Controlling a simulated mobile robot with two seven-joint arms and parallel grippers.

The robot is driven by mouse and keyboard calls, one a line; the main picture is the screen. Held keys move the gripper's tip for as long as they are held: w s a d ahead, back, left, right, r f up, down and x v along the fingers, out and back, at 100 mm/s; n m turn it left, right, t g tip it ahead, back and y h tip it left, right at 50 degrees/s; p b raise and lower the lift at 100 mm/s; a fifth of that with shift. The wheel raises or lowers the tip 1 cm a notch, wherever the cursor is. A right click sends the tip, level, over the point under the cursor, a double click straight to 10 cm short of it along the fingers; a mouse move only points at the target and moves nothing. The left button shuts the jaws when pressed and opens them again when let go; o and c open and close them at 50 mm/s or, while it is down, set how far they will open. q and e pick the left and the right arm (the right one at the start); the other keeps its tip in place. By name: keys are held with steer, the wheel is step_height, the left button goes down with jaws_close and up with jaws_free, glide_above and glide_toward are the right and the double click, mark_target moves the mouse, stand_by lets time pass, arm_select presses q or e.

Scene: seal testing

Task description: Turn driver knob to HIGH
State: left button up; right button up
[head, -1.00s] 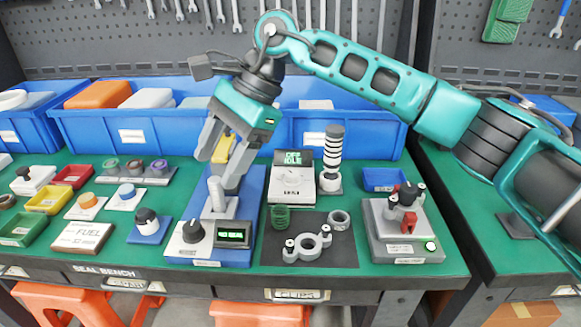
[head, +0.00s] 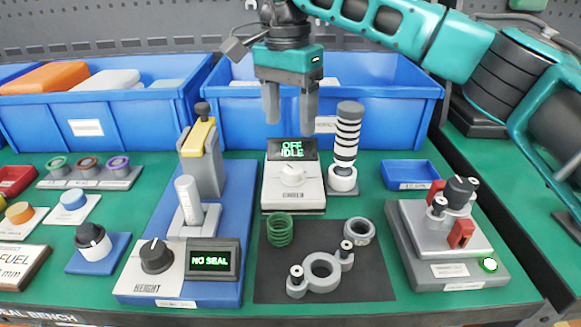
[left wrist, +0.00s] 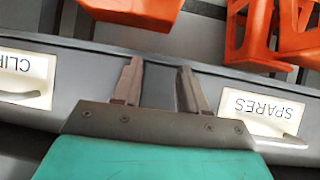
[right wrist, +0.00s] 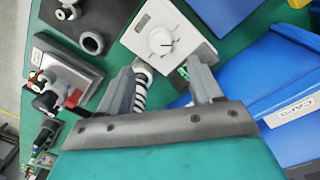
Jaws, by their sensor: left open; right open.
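The driver unit is a white box with a white knob (head: 292,174) on its sloped front and a dark display (head: 292,149) reading "OFF IDLE". It stands at the middle of the bench. My right gripper (head: 291,118) is open and empty, pointing down above and behind the driver's display. In the right wrist view the driver knob (right wrist: 161,40) shows beyond the open fingers (right wrist: 163,75), with a ring of marks around it. My left gripper (left wrist: 155,75) is open and empty in its wrist view, facing the bench's front drawers; it is not in the head view.
A striped post (head: 347,140) stands close right of the driver. Left is the blue-based seal press with a black knob (head: 156,256) and a "NO SEAL" display (head: 211,261). Blue bins (head: 235,125) line the back. A dark mat (head: 324,287) with metal parts lies in front.

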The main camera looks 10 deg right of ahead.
mark_target(292, 169)
step_height(292, 169, down, 9)
steer(key=shift+s+d+f+b, duration=0.15)
steer(key=shift+b, duration=0.8)
steer(key=shift+f, duration=0.3)
steer(key=c, duration=1.1)
steer(key=shift+o, duration=0.2)
